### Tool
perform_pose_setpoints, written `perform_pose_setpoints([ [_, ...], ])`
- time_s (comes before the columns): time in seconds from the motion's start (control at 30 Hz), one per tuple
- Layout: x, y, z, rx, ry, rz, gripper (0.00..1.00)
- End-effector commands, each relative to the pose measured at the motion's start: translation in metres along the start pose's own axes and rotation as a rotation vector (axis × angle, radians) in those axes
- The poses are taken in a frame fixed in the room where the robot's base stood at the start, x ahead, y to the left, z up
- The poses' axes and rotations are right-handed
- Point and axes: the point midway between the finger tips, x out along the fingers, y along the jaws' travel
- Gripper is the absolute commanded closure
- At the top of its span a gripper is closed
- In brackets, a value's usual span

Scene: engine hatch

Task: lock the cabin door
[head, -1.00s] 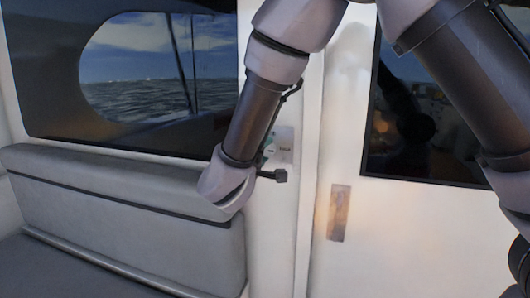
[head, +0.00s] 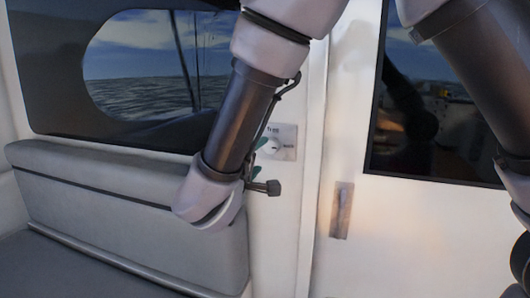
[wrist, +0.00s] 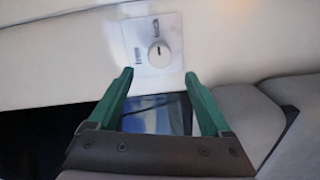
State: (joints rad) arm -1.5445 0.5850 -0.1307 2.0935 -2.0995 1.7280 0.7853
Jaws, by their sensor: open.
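A metal lock plate (head: 288,137) with a round knob (head: 274,147) is on the white wall strip left of the cabin door (head: 420,235). In the wrist view the plate (wrist: 130,36) and its knob (wrist: 159,53) are in full sight, with small labels too blurred to read. My gripper (wrist: 159,75) has its two green fingers spread and empty. The fingertips appear just below the knob in that view, apart from it. In the head view my wrist hides most of the gripper and part of the knob.
A recessed handle (head: 341,210) is on the door, below its dark window (head: 425,100). A grey padded bench backrest (head: 110,205) is left of the lock, under a large window (head: 150,65). The wall around the plate looks clear.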

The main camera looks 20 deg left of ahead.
Motion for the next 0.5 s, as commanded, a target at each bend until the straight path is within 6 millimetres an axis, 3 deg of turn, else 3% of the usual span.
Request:
perform_pose_setpoints([
  [0.2, -0.026, 0.0, 0.0, 0.001, 0.0, 0.001, 0.17],
  [0.5, -0.03, 0.0, 0.0, 0.0, -0.002, 0.0, 0.17],
])
